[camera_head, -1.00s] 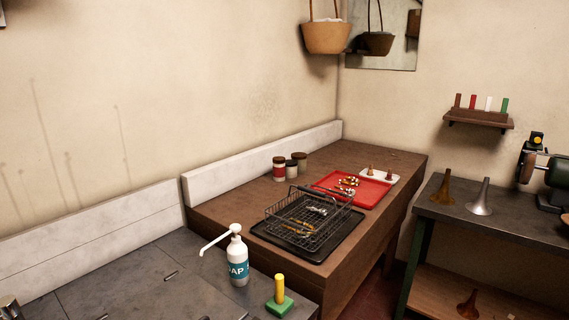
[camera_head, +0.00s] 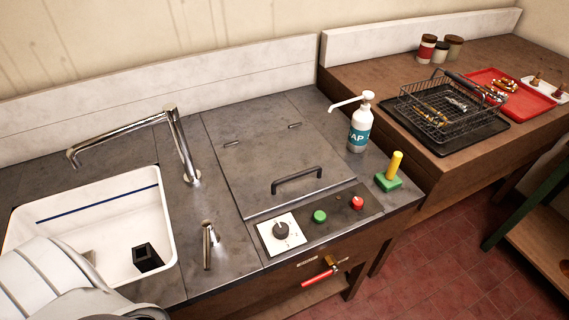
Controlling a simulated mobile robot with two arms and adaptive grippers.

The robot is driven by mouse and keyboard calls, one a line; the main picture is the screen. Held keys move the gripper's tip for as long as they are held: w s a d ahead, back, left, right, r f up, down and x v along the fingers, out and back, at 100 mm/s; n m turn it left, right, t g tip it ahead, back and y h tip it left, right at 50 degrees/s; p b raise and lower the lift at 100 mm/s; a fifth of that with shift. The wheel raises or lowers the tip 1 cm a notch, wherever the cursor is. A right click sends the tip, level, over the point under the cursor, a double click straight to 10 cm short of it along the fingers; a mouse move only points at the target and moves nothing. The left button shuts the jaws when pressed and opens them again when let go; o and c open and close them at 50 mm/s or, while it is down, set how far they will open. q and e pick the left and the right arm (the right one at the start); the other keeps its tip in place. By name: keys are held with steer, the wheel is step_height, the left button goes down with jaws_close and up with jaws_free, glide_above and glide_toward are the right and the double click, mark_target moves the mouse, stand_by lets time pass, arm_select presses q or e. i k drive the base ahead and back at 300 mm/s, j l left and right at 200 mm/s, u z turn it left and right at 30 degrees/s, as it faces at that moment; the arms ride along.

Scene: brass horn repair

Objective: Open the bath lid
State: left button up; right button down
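The bath lid (camera_head: 262,165) is a flat grey metal panel in the middle of the counter. It lies shut, level with the top around it. A dark bar handle (camera_head: 297,179) stands on its front part, and two small hinge-like pieces sit near its back edge. Neither of my grippers is in view. A pale part of my own arm shows at the bottom left, over the sink's front corner, apart from the lid.
Left of the lid are a tap (camera_head: 183,150) and a white sink (camera_head: 60,212). A control panel with a dial (camera_head: 281,230) lies in front. A soap bottle (camera_head: 360,125) and a green block with yellow handle (camera_head: 389,176) stand right. A wire basket (camera_head: 440,112) lies farther right.

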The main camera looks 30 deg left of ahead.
mark_target(271, 172)
steer(key=k+l+u, duration=0.1)
steer(key=l+u, duration=0.15)
steer(key=u, duration=0.15)
steer(key=k+l+u, duration=0.15)
steer(key=u, duration=0.2)
steer(key=k+l+u, duration=0.2)
steer(key=u, duration=0.2)
